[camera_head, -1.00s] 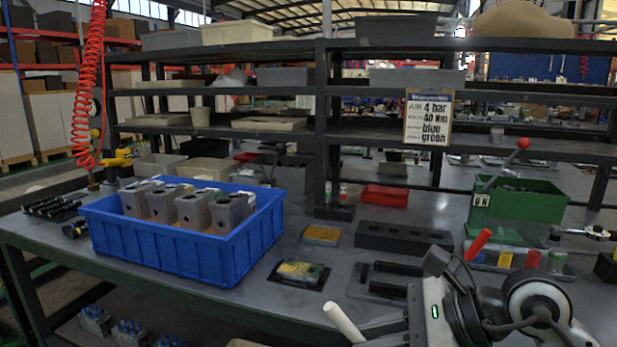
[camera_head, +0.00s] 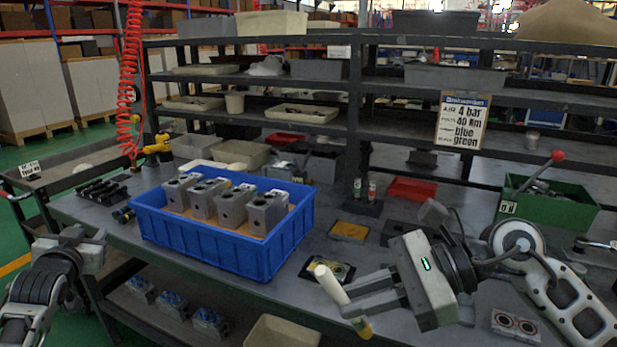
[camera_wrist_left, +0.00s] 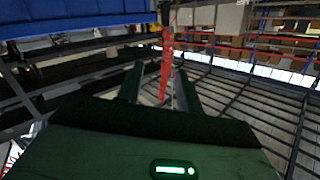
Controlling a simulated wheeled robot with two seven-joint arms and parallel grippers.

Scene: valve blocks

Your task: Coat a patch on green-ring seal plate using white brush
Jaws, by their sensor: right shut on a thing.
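My right gripper (camera_head: 366,297) is shut on the white brush (camera_head: 331,284). The brush is tilted, its white handle end up and left, and its yellowish lower end down and right below the fingers. A dark plate with a yellow-green middle (camera_head: 343,271) lies on the table just behind the handle, partly hidden by it; its ring colour is too small to tell. A light plate with two reddish rings (camera_head: 516,325) lies at the lower right. My left gripper (camera_head: 90,245) is at the left, off the table's front edge; the left wrist view shows its fingers (camera_wrist_left: 158,88) apart and empty.
A blue crate (camera_head: 200,245) with several grey valve blocks stands mid-table. A yellow-topped pad (camera_head: 349,231) lies behind the dark plate. A green bin (camera_head: 550,210) with a red-knobbed lever stands at the right. Shelves (camera_head: 240,88) rise behind. A sign (camera_head: 463,121) hangs there.

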